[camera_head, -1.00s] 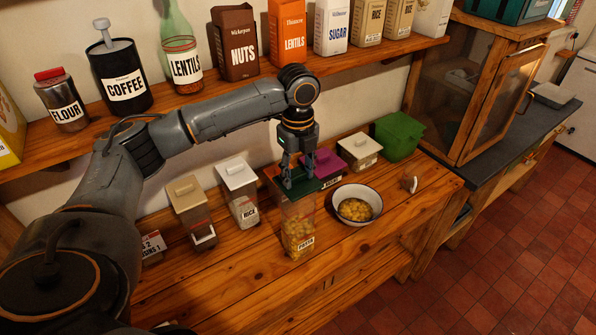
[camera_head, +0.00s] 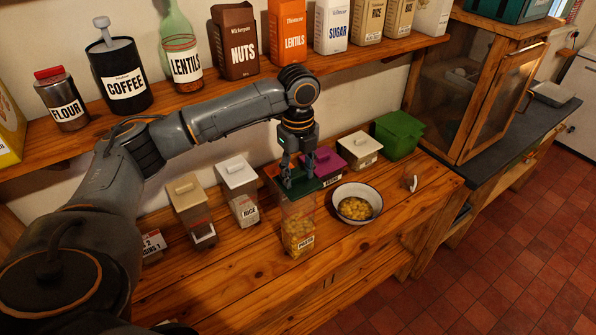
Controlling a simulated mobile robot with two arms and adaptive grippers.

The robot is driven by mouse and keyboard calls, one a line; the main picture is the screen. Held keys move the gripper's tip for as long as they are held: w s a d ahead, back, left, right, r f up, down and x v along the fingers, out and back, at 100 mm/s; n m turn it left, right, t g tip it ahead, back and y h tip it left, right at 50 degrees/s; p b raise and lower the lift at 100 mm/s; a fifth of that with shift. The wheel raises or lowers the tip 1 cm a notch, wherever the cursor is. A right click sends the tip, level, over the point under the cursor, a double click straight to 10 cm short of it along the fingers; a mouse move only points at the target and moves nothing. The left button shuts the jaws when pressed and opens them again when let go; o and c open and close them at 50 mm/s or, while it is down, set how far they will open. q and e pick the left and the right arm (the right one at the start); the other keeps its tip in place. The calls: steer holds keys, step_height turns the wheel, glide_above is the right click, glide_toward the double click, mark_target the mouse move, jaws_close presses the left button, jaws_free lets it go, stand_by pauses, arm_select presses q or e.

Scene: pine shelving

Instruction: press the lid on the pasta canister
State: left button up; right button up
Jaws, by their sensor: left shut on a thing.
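The pasta canister (camera_head: 299,229) is clear, with yellow pasta inside and a "PASTA" label. It stands upright on the wooden counter. A dark green lid (camera_head: 277,182) is at the canister's top. My left gripper (camera_head: 298,184) points down from above and is shut on the lid. I cannot tell whether the lid is fully seated, as the fingers hide part of it. My right gripper is not in view.
A white bowl of pasta (camera_head: 371,197) stands close to the right. Lidded canisters, including the rice one (camera_head: 240,190), stand to the left. A purple-lidded canister (camera_head: 326,162) and a green bin (camera_head: 399,134) are behind. The shelf (camera_head: 190,105) runs above. The front counter is clear.

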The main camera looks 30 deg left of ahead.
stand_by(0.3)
arm_select(q)
steer(key=o, duration=1.4)
steer(key=shift+c, duration=0.2)
steer(key=o, duration=0.5)
steer(key=shift+r, duration=3.45)
steer(key=shift+c, duration=0.2)
jaws_close()
